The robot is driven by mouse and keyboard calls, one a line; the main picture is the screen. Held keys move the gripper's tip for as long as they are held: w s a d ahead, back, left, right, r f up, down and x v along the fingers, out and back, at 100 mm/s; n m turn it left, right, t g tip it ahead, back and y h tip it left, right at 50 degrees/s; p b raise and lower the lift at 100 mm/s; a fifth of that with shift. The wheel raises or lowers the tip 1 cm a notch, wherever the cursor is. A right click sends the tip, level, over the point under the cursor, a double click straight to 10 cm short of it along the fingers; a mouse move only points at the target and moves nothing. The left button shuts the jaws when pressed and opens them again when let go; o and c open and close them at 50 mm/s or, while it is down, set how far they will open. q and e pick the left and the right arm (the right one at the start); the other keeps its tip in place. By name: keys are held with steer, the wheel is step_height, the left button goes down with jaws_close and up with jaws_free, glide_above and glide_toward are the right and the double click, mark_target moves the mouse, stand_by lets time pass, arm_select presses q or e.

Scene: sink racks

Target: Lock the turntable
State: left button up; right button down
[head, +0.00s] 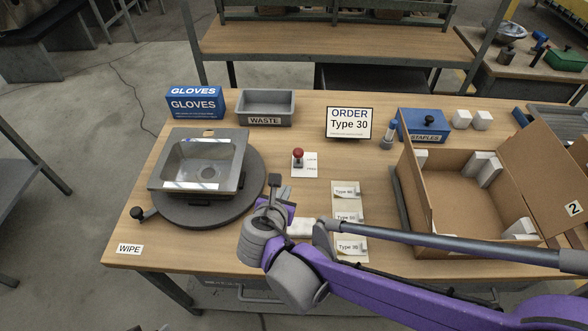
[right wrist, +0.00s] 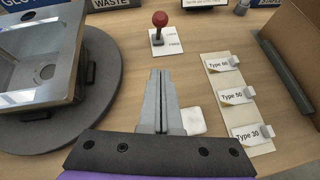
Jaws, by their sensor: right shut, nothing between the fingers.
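The round grey turntable (head: 252,190) lies on the left of the workbench with a metal sink (head: 205,160) on it. It also shows at the left of the right wrist view (right wrist: 105,95). A red-knobbed lever (head: 298,155) stands on a small white plate (head: 311,171) right of the turntable; the plate's two small labels are too small to read surely. The lever also shows in the right wrist view (right wrist: 159,20), beyond the fingertips. My right gripper (head: 275,182) is shut and empty, between the turntable and the label cards, apart from the lever. My left gripper is not in view.
A black knob (head: 137,213) sits at the turntable's left edge. Type cards (head: 347,217) and a white block (head: 300,228) lie near my right arm. An open cardboard box (head: 455,235) fills the right side. The waste bin (head: 265,107), gloves box (head: 195,102) and order sign (head: 349,122) stand behind.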

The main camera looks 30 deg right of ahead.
mark_target(298, 156)
steer(key=b+x, duration=0.1)
steer(key=x, duration=0.8)
steer(key=shift+w+d, duration=0.1)
steer(key=shift+w, duration=0.15)
steer(key=w+d, duration=0.3)
steer(key=shift+w+r, duration=0.2)
steer(key=shift+r, duration=0.1)
steer(key=shift+a+r, duration=0.1)
